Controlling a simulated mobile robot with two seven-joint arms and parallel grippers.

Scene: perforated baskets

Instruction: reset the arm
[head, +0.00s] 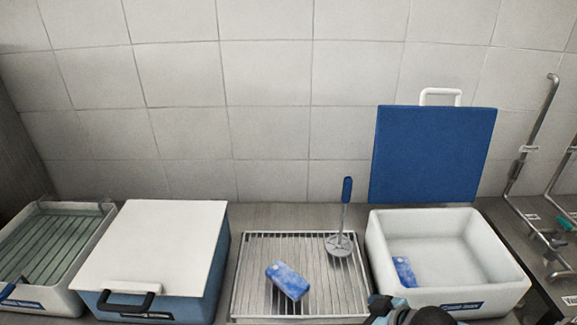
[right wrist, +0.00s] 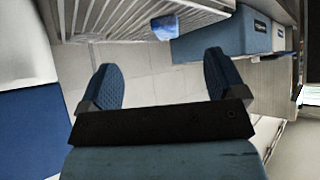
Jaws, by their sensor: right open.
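My right gripper (right wrist: 161,82) is open, its two blue padded fingers well apart with nothing between them in the right wrist view. In the head view only a part of my right arm's end (head: 400,313) shows at the bottom edge, in front of the white basin and the wire rack. My left gripper is in neither view.
A wire rack (head: 253,290) holds a blue block (head: 288,281) and a blue-handled strainer (head: 341,220). The white basin (head: 495,268) holds another blue block (head: 404,271); an upright blue lid (head: 433,155) stands behind it. A lidded blue box (head: 150,250) and a basin (head: 85,255) stand left.

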